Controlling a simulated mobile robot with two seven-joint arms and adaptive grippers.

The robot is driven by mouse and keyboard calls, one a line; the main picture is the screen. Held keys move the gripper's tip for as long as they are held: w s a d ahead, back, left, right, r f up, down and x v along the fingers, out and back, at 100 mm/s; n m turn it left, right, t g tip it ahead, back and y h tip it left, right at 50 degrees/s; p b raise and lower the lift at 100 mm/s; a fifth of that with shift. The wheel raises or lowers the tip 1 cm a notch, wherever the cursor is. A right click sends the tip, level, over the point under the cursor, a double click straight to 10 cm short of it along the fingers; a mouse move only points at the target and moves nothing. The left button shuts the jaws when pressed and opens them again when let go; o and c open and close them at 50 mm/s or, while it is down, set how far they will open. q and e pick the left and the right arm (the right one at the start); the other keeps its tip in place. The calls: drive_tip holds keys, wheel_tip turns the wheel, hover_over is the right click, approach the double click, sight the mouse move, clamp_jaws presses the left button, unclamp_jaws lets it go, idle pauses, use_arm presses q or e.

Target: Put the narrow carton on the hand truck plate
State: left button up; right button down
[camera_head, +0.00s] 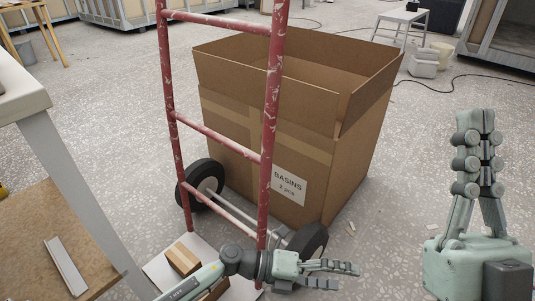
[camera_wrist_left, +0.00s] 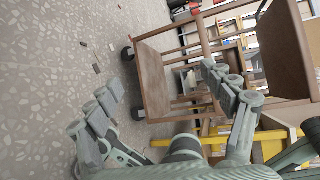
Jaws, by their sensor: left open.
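A small brown carton (camera_head: 183,258) with a pale tape band lies on or over the pale plate (camera_head: 160,268) at the foot of the red hand truck (camera_head: 270,110). I cannot tell whether it is the narrow carton. Another brown piece beside it is mostly hidden by my left arm. My left gripper (camera_head: 338,275) is open and empty, right of the plate and in front of the truck's right wheel. The left wrist view also shows its spread fingers (camera_wrist_left: 162,85) with nothing between them. My right gripper (camera_head: 479,150) points up at the right, away from the truck; its opening is unclear.
A large open carton marked BASINS (camera_head: 345,165) stands behind the hand truck. A workbench (camera_head: 45,225) with a metal angle piece on its lower shelf is at left. A white stool (camera_head: 402,22) stands far back. A brown wheeled cart (camera_wrist_left: 155,85) shows in the left wrist view.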

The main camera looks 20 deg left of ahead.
use_arm(q)
wheel_tip(320, 180, up, 27)
drive_tip(key=s+a+n+t+h, duration=0.1)
drive_tip(key=s+n+t+h, duration=0.2)
drive_tip(key=n+t+h, duration=0.5)
drive_tip(key=s+a+r+n+t+y, duration=0.2)
drive_tip(key=a+r+n+t+y, duration=1.1)
drive_tip(key=n, duration=1.1)
drive_tip(key=shift+s+r+t+y, duration=0.15)
drive_tip(key=shift+r+t+y, duration=0.5)
drive_tip(key=shift+t+y, duration=0.2)
drive_tip(key=shift+a, duration=0.1)
